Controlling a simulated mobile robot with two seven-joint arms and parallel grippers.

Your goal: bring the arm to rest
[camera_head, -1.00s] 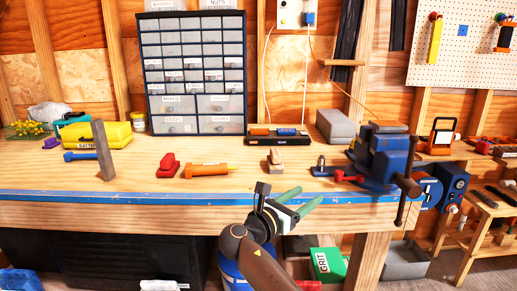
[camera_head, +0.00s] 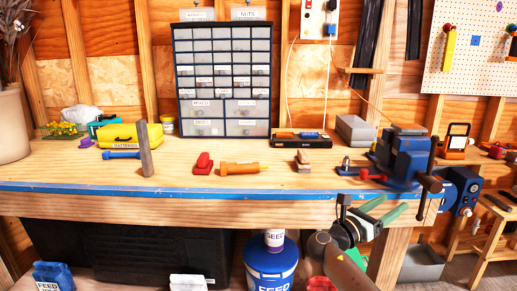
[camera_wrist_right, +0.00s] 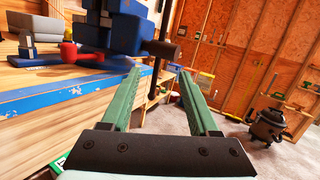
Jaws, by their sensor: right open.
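My right gripper (camera_head: 384,209) is in front of the workbench (camera_head: 200,208), below its blue front edge and near the blue vise (camera_head: 404,158). Its green fingers stand apart with nothing between them. In the right wrist view, the same open fingers (camera_wrist_right: 160,78) point forward past the bench's front edge, with the vise (camera_wrist_right: 112,25) to their upper left. My left gripper does not show in the head view or in the wrist view.
On the bench stand a drawer cabinet (camera_head: 225,80), a yellow case (camera_head: 132,135), an orange-handled tool (camera_head: 238,168) and a grey box (camera_head: 355,130). Below are a blue feed bucket (camera_head: 270,266) and a dark chest (camera_head: 130,255).

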